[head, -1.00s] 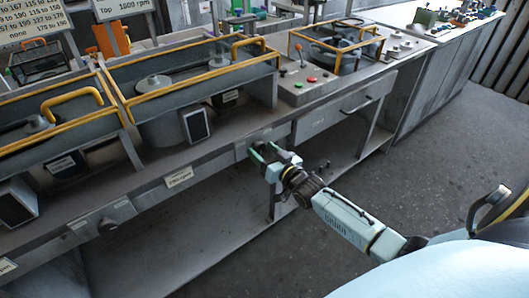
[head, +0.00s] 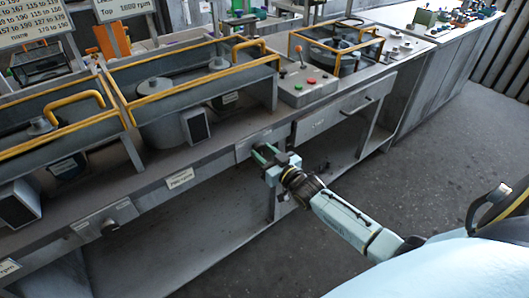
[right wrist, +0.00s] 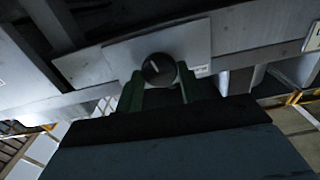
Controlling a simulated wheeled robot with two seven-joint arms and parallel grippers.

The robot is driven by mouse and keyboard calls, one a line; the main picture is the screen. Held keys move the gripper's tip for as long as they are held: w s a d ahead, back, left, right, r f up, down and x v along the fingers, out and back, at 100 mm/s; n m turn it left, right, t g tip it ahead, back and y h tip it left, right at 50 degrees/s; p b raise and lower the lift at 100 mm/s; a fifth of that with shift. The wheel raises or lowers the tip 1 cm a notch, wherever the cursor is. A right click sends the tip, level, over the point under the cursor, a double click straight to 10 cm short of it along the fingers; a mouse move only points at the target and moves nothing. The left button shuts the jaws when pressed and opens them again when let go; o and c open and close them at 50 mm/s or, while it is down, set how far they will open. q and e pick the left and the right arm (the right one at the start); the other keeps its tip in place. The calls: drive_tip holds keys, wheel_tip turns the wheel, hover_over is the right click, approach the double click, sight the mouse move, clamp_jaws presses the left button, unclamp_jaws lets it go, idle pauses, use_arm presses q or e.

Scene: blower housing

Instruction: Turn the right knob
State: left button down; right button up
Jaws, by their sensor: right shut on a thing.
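The right knob (right wrist: 158,69) is round and black with a white pointer line. It sits on a light metal plate (right wrist: 192,42) on the bench's front. In the right wrist view, the pointer line tilts to the upper left. My right gripper (right wrist: 159,84) has its green fingers on both sides of the knob and is shut on it. In the head view, my right gripper (head: 265,154) is at the bench front, and its fingers hide the knob there. A left knob (head: 110,226) shows dark on its own plate. My left gripper is not in view.
A label reading rpm (head: 180,178) is on the bench front between the knobs. Blower housings with yellow rails (head: 190,72) stand on the bench. A control panel with buttons (head: 308,88) is right of them. A drawer (head: 340,112) is right of my gripper. Floor on the right is clear.

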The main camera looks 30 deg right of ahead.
drive_tip(key=o, duration=0.9)
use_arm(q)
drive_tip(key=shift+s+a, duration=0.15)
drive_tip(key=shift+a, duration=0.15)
use_arm(e)
drive_tip(key=shift+o, duration=0.3)
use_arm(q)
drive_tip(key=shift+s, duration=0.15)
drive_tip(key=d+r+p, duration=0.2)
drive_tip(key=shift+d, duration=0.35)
use_arm(e)
drive_tip(key=s+d, duration=0.1)
drive_tip(key=s, duration=1.2)
drive_tip(key=shift+s, duration=0.2)
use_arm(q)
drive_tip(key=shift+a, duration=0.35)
use_arm(e)
drive_tip(key=shift+f, duration=0.1)
